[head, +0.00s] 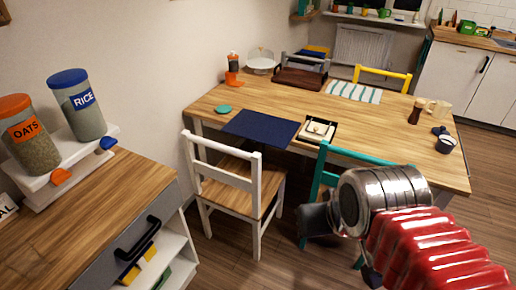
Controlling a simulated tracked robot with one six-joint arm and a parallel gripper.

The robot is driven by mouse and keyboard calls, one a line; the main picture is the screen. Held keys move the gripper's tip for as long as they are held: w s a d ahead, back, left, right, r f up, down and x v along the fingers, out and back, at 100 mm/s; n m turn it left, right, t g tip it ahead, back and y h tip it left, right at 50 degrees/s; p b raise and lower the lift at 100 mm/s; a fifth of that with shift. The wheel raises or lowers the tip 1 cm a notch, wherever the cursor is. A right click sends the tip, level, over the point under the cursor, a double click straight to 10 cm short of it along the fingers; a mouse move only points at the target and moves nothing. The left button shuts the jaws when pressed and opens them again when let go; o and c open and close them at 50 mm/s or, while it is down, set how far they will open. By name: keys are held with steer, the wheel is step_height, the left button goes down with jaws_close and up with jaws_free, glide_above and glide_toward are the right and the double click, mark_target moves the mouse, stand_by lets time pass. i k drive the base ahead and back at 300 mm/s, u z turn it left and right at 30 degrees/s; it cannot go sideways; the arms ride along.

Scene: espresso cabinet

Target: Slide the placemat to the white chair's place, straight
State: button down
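A navy placemat (262,126) lies flat on the wooden table (225,97), close to its near edge and behind the white chair (222,172). Its near edge looks roughly parallel to the table edge. I cannot tell whether it overhangs. A white and teal striped placemat (354,92) lies on the far side, by the yellow chair (382,73). My gripper (314,219) is the dark end beyond my metal wrist, in front of the teal chair (325,172), apart from both mats. Its fingers are not clear.
A butter dish on a dark tray (317,131) sits just right of the navy mat. A brown tray (300,79), a pepper mill (416,110), mugs and a dark cup (445,144) stand elsewhere. A cabinet with jars (76,103) is at left.

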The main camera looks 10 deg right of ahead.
mark_target(276, 132)
steer(key=k, duration=0.1)
steer(key=z, duration=1.5)
steer(key=i, duration=1.15)
steer(key=u, duration=1.2)
